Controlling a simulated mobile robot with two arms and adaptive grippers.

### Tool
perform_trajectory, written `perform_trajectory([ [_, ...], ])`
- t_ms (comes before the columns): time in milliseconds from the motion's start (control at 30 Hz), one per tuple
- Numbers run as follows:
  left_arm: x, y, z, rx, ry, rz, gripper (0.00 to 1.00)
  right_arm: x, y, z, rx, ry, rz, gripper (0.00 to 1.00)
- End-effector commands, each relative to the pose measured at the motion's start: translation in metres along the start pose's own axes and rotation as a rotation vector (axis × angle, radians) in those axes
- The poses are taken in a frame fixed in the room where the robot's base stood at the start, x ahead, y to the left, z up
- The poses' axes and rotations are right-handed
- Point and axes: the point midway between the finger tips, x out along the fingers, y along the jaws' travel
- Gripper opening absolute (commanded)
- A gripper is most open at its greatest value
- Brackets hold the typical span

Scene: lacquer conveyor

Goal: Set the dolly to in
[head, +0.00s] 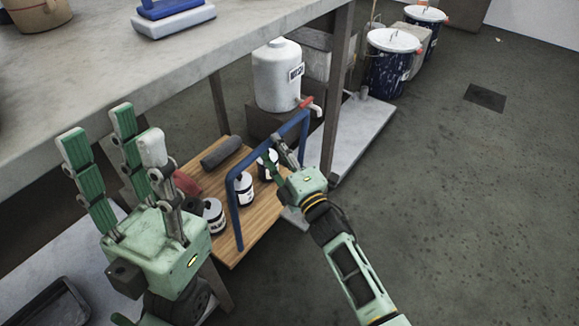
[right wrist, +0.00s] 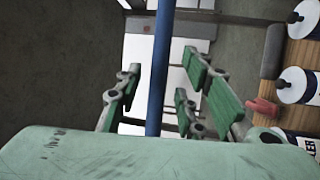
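The dolly (head: 255,222) is a wooden platform with a blue tubular handle (head: 234,205), partly under the grey table. It carries several cans, a dark roll and something red. My right gripper (head: 276,156) is at the handle's upper right part. In the right wrist view the blue bar (right wrist: 160,75) runs between the fingers of my right gripper (right wrist: 160,93), with gaps visible on both sides. My left gripper (head: 112,140) is open and empty, fingers up, in front of the table edge. The dolly's wheels are hidden.
The grey table (head: 235,50) spans the upper left. A white jug (head: 277,80) with a red tap stands behind the dolly. A table leg (head: 337,95) and a low pale platform (head: 362,130) are right of it. Lidded drums (head: 390,65) stand farther back. The right floor is clear.

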Motion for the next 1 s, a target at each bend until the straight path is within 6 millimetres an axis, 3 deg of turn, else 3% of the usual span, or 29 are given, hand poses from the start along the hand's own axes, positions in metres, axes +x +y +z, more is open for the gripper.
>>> perform_trajectory([
  [200,0.000,0.000,0.000,0.000,-0.001,0.000,0.37,-0.049,-0.001,0.000,-0.001,0.001,-0.003,0.35],
  [400,0.000,0.000,0.000,-0.001,-0.001,0.000,0.37,-0.075,0.000,0.000,0.000,0.001,-0.001,0.35],
  [1000,0.000,0.000,0.000,-0.001,-0.001,0.000,0.37,-0.081,0.000,-0.001,-0.001,0.001,0.000,0.35],
])
